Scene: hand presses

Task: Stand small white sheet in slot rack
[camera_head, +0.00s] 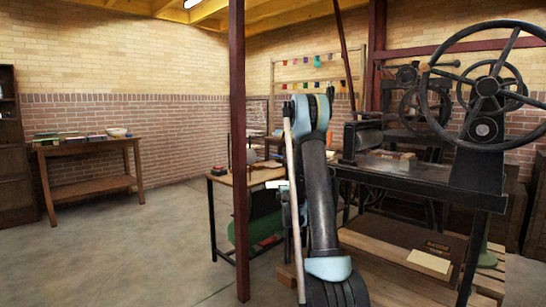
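A small white flat piece (277,184), perhaps the small white sheet, shows at the right part of the wooden worktable, just left of my arm. I cannot tell whether it lies on the table or is held. My black and light-blue arm stands in front and hides much of that area. Dark parts beside the white piece may be my gripper; its fingers cannot be made out. A low brown item (266,164) lies on the worktable (238,179); I cannot tell whether it is the slot rack.
A dark red post (239,230) stands in front of the worktable. A black hand press with a large wheel (485,105) stands at right. A pale flat piece (430,262) lies on a wooden platform below. A side table (90,145) stands at left; the floor between is clear.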

